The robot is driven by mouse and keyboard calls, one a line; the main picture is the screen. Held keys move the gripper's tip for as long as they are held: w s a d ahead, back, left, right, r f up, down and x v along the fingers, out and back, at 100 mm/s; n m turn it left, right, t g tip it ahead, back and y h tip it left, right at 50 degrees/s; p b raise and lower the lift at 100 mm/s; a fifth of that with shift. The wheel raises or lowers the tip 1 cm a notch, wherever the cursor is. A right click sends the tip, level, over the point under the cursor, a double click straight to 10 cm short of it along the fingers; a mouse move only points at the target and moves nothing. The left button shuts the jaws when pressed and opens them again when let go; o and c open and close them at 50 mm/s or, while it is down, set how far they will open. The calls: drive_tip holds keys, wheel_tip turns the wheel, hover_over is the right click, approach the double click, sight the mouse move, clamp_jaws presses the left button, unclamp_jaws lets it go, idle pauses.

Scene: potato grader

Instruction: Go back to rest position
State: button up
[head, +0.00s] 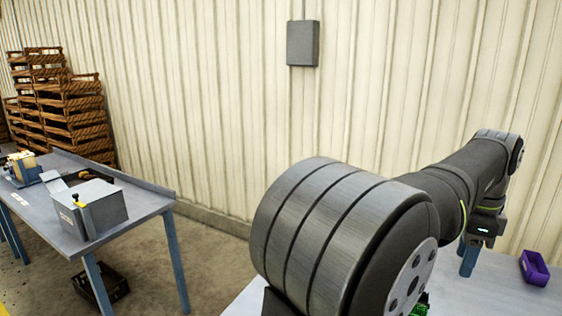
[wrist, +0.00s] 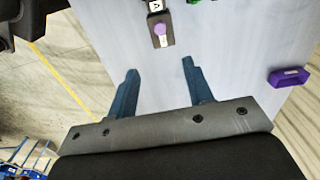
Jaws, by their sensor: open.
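My gripper (wrist: 156,76) shows in the wrist view with its two blue fingers spread apart and nothing between them. It hangs above the grey table (wrist: 225,45). In the head view my arm reaches to the right, and the blue fingers (head: 468,258) point down over the table (head: 490,297) at the right. What lies behind my arm in the head view is hidden.
A purple bin (head: 534,268) stands right of my gripper; it also shows in the wrist view (wrist: 290,77). A dark block with a purple knob (wrist: 160,29) lies beyond the fingertips. A side table (head: 140,197) with a grey box (head: 95,210) and stacked wooden crates (head: 75,115) stand left.

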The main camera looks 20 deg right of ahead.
drive_tip(key=shift+f+m, duration=0.3)
drive_tip(key=shift+f, duration=0.2)
drive_tip(key=shift+c, duration=0.5)
idle(0.8)
